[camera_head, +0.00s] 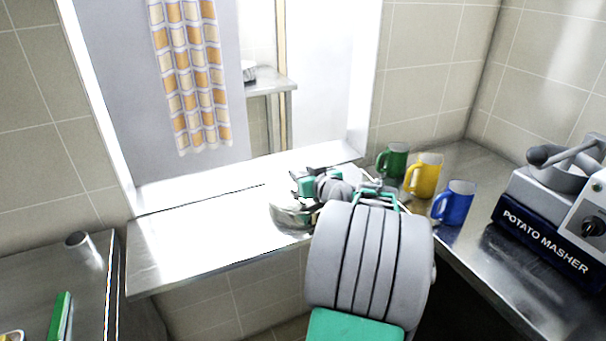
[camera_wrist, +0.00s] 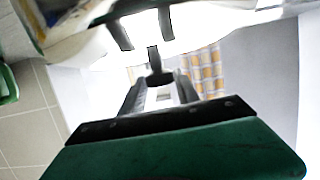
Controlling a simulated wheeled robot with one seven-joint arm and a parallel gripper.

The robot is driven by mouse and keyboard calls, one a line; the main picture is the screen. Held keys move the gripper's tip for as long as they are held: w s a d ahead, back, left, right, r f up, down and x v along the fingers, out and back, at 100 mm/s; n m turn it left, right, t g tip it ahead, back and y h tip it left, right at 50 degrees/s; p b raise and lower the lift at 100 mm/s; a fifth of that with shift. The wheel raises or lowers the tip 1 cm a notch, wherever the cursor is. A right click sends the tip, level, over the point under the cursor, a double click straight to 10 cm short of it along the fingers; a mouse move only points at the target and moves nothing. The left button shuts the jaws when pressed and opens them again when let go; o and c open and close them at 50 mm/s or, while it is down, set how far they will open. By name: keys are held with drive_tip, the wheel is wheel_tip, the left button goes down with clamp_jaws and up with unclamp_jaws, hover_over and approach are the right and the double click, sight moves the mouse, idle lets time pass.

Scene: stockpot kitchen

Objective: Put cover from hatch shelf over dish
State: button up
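A shiny steel cover (camera_head: 291,214) sits on the hatch shelf (camera_head: 190,243), toward its right end. My gripper (camera_head: 312,187) is at the cover's top, and my arm hides the cover's right part. In the wrist view, the dark fingers of my gripper (camera_wrist: 160,92) reach to a black knob-like part (camera_wrist: 158,79) against a bright, reflective surface. Glare and reflections leave it unclear whether the fingers close on it. No dish is clearly in view; only a sliver of something yellowish and pale (camera_head: 11,336) shows at the lower left corner.
Green (camera_head: 392,163), yellow (camera_head: 423,176) and blue (camera_head: 454,203) mugs stand close to the right of my arm. A potato masher machine (camera_head: 550,220) is on the right counter. A steel cup (camera_head: 80,247) and a green object (camera_head: 62,316) are on the left counter. The shelf's left part is bare.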

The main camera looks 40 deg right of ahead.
drive_tip(key=o, duration=0.3)
